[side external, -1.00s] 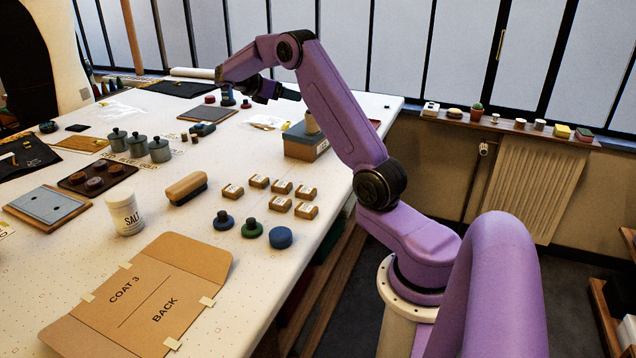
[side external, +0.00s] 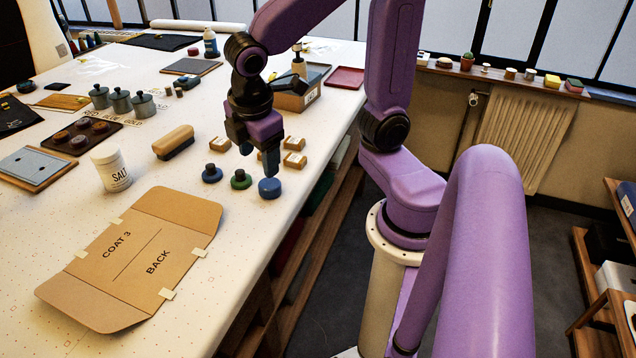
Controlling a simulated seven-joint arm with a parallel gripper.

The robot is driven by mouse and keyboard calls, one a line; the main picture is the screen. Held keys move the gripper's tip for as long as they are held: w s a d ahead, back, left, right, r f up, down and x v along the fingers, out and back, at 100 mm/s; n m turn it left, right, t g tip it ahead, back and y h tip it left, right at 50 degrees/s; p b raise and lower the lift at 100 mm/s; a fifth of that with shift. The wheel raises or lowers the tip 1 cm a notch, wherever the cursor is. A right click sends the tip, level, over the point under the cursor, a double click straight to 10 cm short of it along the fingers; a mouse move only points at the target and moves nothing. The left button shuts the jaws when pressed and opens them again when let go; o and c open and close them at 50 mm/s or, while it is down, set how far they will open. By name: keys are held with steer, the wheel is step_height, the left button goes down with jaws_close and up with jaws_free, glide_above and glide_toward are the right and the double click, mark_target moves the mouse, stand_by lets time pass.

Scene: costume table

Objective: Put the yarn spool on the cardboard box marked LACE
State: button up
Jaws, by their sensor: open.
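My gripper (side external: 258,160) points down, open, over the right front part of the table. Its fingers are above and just behind a squat blue round piece (side external: 269,188). Nothing shows between the fingers. A dark blue knobbed piece (side external: 212,174) and a green knobbed piece (side external: 241,180) stand to its left. I cannot tell surely which of these, if any, is the yarn spool. Small cardboard boxes show around the gripper: one to the left (side external: 220,144), two to the right (side external: 295,143) (side external: 294,160). The gripper hides others. Their markings are too small to read, so LACE cannot be picked out.
The table's right edge is close.

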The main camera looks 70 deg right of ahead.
steer(key=s+a+f+g+y, duration=0.1)
steer(key=s+a+f+y, duration=0.1)
steer(key=s, duration=1)
steer(key=shift+s+m+y, duration=0.15)
steer(key=shift+m+y, duration=0.15)
steer(key=shift+m, duration=0.1)
